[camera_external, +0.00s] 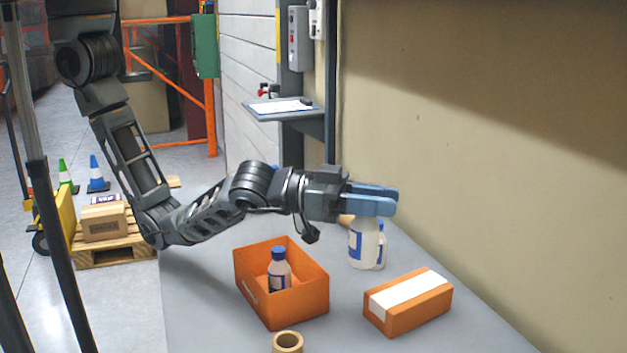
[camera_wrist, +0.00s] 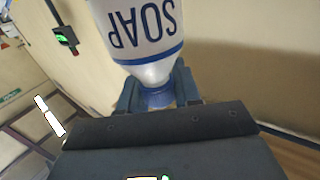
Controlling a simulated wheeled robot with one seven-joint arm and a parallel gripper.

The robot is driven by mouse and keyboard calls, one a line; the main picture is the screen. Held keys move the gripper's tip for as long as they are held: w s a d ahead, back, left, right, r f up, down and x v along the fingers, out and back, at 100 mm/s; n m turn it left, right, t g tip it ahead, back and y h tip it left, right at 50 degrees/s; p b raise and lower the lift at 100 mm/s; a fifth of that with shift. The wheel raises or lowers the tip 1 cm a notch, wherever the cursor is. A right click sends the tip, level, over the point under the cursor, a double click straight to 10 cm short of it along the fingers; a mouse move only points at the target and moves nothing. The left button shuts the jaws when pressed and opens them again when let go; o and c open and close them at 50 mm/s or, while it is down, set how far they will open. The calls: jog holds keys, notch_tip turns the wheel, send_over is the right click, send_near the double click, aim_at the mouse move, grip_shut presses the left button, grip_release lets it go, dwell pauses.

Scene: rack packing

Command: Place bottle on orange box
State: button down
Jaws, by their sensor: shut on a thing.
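A white soap bottle (camera_external: 362,246) with a blue label hangs below my gripper (camera_external: 385,199), whose blue fingers are shut around its capped top. In the wrist view the bottle (camera_wrist: 140,25) reads SOAP upside down, and its blue cap sits between the fingers (camera_wrist: 160,97). I cannot tell whether its base touches the table. A closed orange box (camera_external: 412,303) with a white strip lies on the table to the front right of the bottle.
The grey table (camera_external: 200,290) is clear on its left. A tan tape roll (camera_external: 288,343) is at the front edge of the picture. The beige wall (camera_external: 480,160) is close along the table's right side.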

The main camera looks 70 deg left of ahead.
jog(key=w+a+f+p, duration=0.2)
jog(key=w+a+f, duration=0.3)
jog(key=w+f, duration=0.4)
jog(key=shift+w+a+f, duration=0.2)
jog(key=shift+a+f, duration=0.2)
jog(key=shift+f, duration=0.4)
jog(key=shift+f, duration=0.2)
jog(key=c, duration=0.8)
grip_release()
jog(key=shift+r, duration=0.1)
